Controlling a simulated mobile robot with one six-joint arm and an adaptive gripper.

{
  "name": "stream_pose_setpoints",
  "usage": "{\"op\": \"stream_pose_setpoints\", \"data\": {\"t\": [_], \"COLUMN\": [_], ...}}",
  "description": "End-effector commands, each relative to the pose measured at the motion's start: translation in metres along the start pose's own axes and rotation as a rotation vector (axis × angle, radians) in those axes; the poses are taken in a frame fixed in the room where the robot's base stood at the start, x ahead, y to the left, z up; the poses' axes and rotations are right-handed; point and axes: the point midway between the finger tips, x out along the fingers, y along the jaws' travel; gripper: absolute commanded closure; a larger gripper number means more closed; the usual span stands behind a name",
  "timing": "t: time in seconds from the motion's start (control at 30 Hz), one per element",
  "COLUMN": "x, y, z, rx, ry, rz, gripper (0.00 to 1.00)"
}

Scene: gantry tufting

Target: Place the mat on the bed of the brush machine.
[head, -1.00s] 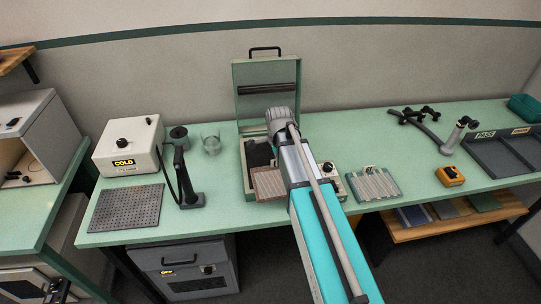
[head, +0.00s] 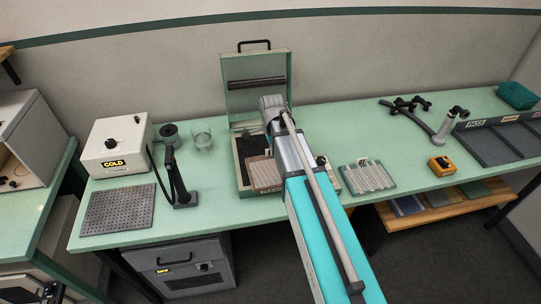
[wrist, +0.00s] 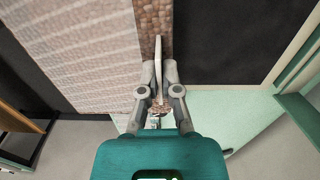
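The brush machine is a green case (head: 228,110) with its lid standing open and a dark roller (head: 256,84) across the lid. Its black bed (head: 251,146) shows behind and left of the mat. The mat (head: 265,174), brown with pale stripes, is over the front part of the case. In the wrist view the mat (wrist: 75,50) fills the upper left, with black bed (wrist: 215,40) to its right. My gripper (wrist: 159,88) has its fingers closed together on the mat's thin edge. Whether the mat touches the bed is unclear. In the head view my arm hides the gripper and the case's right part.
Another striped pad (head: 367,177) lies on the bench right of my arm. A white COLD box (head: 117,146), a perforated plate (head: 118,210), a black handheld tool (head: 180,180) and a glass (head: 202,140) stand left. An orange device (head: 441,166) and grey trays (head: 490,145) are right.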

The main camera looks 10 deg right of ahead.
Motion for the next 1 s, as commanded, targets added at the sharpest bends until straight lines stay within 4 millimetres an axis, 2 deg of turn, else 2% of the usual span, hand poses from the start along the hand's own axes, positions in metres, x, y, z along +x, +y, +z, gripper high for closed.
{"op": "stream_pose_setpoints", "data": {"t": [0.03,0.3,0.5,0.7,1.0], "x": [-0.010,-0.045,-0.064,-0.068,-0.067], "y": [-0.002,-0.012,-0.015,-0.016,-0.016], "z": [-0.006,-0.044,-0.069,-0.079,-0.078], "rx": [0.004,0.028,0.043,0.047,0.047], "ry": [0.000,0.000,0.000,0.000,0.000], "rz": [0.001,0.006,0.009,0.010,0.010], "gripper": [1.00,1.00,1.00,1.00,1.00]}}
